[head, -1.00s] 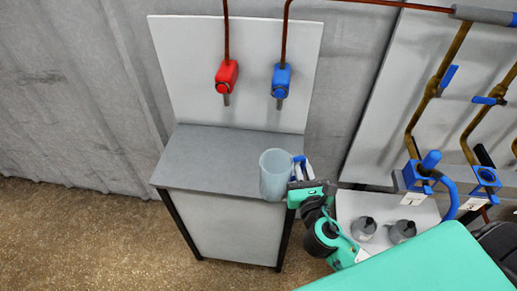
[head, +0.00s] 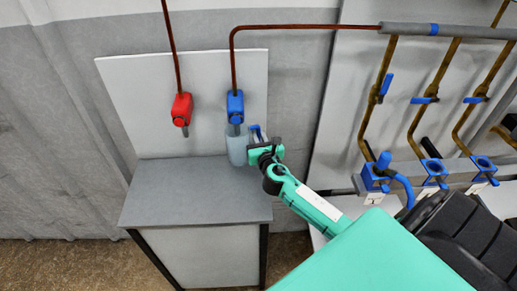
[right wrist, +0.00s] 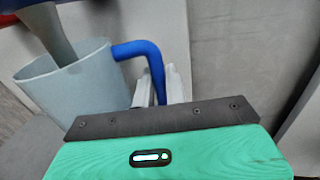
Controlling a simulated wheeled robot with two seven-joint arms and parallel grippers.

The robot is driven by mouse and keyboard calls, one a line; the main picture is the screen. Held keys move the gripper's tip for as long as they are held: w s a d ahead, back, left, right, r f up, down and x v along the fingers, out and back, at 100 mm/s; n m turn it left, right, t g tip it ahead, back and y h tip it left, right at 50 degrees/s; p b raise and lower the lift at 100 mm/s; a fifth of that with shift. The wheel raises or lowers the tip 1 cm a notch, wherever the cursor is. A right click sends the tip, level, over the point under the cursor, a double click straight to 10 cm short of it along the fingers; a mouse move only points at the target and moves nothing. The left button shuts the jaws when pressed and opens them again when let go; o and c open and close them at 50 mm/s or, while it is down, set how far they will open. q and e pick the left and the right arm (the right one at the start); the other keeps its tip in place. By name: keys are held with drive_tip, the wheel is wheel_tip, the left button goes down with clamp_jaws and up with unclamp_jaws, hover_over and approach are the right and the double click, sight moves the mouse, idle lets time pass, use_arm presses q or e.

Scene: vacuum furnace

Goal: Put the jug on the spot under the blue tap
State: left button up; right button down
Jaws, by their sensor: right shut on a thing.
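The pale translucent jug (head: 237,151) is upright at the back right of the grey bench top, directly below the blue tap (head: 235,106). Its blue handle faces right. In the right wrist view the jug (right wrist: 80,100) is large, and the tap's grey spout (right wrist: 58,38) hangs over its open mouth. My right gripper (head: 257,141) is shut on the jug's handle; its pale fingers (right wrist: 160,88) also show in the wrist view. I cannot tell whether the jug's base touches the bench. My left gripper is not in view.
A red tap (head: 181,110) is on the white back panel (head: 130,85) to the left. The grey bench top (head: 185,195) is bare in front and to the left. Brass pipes with blue valves (head: 375,180) stand at the right.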

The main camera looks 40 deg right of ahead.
wheel_tip(320, 180, down, 3)
drive_tip(key=shift+s+f+b, duration=0.1)
drive_tip(key=shift+b, duration=0.2)
wheel_tip(320, 180, down, 4)
drive_tip(key=shift+r+b, duration=0.25)
drive_tip(key=shift+b, duration=0.2)
drive_tip(key=shift+f, duration=0.1)
drive_tip(key=shift+w, duration=0.2)
drive_tip(key=shift+f, duration=0.15)
drive_tip(key=c, duration=1.5)
unclamp_jaws()
drive_tip(key=shift+o, duration=0.2)
